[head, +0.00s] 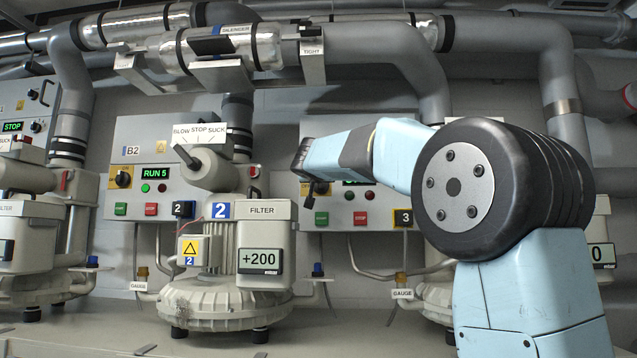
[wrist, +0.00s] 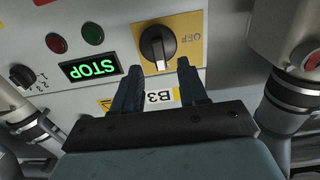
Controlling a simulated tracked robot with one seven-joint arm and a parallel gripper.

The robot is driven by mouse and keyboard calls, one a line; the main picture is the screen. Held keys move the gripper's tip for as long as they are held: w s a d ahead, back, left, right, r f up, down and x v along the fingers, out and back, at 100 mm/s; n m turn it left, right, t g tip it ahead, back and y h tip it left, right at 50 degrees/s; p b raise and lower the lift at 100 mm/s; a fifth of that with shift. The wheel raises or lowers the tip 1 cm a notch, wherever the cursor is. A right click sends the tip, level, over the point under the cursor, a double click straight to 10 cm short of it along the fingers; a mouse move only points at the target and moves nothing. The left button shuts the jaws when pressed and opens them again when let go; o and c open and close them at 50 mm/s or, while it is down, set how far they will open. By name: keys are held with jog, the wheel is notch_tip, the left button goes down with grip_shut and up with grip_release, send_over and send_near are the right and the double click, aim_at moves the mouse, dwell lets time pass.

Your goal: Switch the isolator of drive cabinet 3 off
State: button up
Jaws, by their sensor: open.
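Drive cabinet 3 (head: 318,232) is the grey box partly behind my arm in the head view. In the wrist view its B3 label (wrist: 159,97) appears upside down. Its isolator is a black rotary knob (wrist: 157,44) on a yellow plate (wrist: 196,27) with upside-down OFF lettering. A pale mark on the knob faces my gripper; I cannot tell its switch position for certain. The display (wrist: 91,68) reads STOP in green. My gripper (wrist: 158,68) is open and empty, its fingertips just short of the knob, one to each side.
Cabinet B2 (head: 125,180) stands left, showing RUN 5. A blower with a FILTER box (head: 264,222) stands before it. Large grey pipes (head: 390,45) run overhead. In the wrist view, a pale fitting with a red part (wrist: 312,62) is close on the right.

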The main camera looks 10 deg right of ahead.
aim_at(321, 185)
jog(key=shift+x, duration=2.1)
